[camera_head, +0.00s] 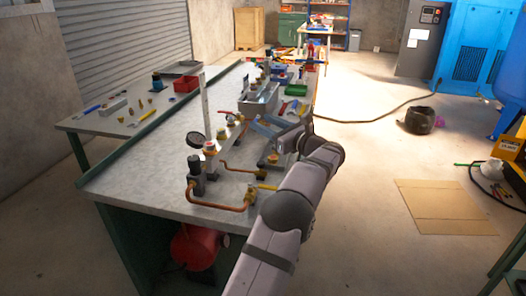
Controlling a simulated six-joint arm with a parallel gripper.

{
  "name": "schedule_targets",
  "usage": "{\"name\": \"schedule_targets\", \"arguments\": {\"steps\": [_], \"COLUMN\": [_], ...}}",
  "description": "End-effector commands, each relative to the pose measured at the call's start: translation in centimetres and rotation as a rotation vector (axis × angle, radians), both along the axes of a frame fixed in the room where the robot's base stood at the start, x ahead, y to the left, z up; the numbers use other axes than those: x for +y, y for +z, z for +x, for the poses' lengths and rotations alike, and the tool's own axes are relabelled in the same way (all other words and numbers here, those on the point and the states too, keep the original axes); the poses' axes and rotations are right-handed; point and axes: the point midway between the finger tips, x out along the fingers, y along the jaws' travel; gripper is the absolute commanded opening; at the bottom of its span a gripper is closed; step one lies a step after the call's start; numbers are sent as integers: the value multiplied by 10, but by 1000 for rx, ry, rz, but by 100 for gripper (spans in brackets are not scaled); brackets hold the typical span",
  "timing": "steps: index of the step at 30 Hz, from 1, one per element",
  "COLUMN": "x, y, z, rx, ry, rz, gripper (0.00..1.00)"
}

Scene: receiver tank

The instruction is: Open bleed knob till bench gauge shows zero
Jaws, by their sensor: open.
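The bench gauge (195,139) is a small round dial on the pipework near the front of the grey bench (150,172). Its needle is too small to read. A black knob (196,164) stands on the fitting in front of the gauge, above a copper pipe (225,206). I cannot tell for sure whether it is the bleed knob. My gripper (262,127) is open over the bench, to the right of the gauge and apart from the black knob. My own arm hides part of the bench's right side.
A brass-topped manifold and an upright post (205,105) stand along the bench. A metal tray (262,103) and a green bin (296,90) lie farther back. A red tank (196,246) sits below the bench. The bench's front left top is clear.

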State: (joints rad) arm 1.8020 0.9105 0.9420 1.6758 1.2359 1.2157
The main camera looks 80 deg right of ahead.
Motion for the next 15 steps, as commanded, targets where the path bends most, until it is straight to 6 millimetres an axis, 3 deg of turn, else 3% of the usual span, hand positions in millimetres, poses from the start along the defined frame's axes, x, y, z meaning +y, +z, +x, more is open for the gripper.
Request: {"name": "schedule_targets", "arguments": {"steps": [1, 5, 7, 9, 15], "x": [-1, 4, 13, 19, 33], "y": [24, 34, 22, 3, -26], "z": [-16, -54, -72, -75, -77], "rx": [0, 15, 72, 172, 435], "ry": [-25, -75, -88, -73, -10], "rz": [-1, 50, 82, 5, -254], "gripper": [42, 42, 42, 42, 42]}}
